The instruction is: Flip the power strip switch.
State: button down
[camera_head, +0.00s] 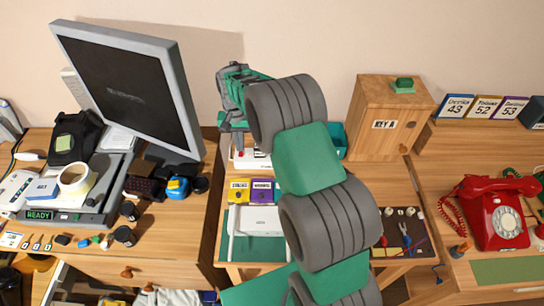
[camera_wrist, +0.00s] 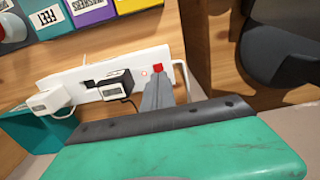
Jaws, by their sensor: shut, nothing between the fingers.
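The white power strip (camera_wrist: 75,96) lies on the wooden surface in the wrist view, with plugs in it. A black plug or adapter (camera_wrist: 108,85) sits in its middle, and a white plug (camera_wrist: 48,100) is at its left end. The red switch (camera_wrist: 158,68) is near the strip's right end. My gripper (camera_wrist: 156,86) is shut and empty, its grey fingertips right beside the red switch. I cannot tell whether they touch it. In the head view the strip (camera_head: 245,161) is partly hidden by my arm, and my gripper (camera_head: 228,122) is over its left end.
Yellow and purple labelled boxes (camera_head: 250,190) stand close to the strip. A monitor (camera_head: 130,85) stands at left, a wooden key box (camera_head: 388,118) at right. A red dial phone (camera_head: 497,213) is at far right. A teal container (camera_wrist: 40,128) lies beside the strip.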

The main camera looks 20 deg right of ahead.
jog(key=shift+r+p, duration=1.4)
jog(key=shift+r, duration=1.4)
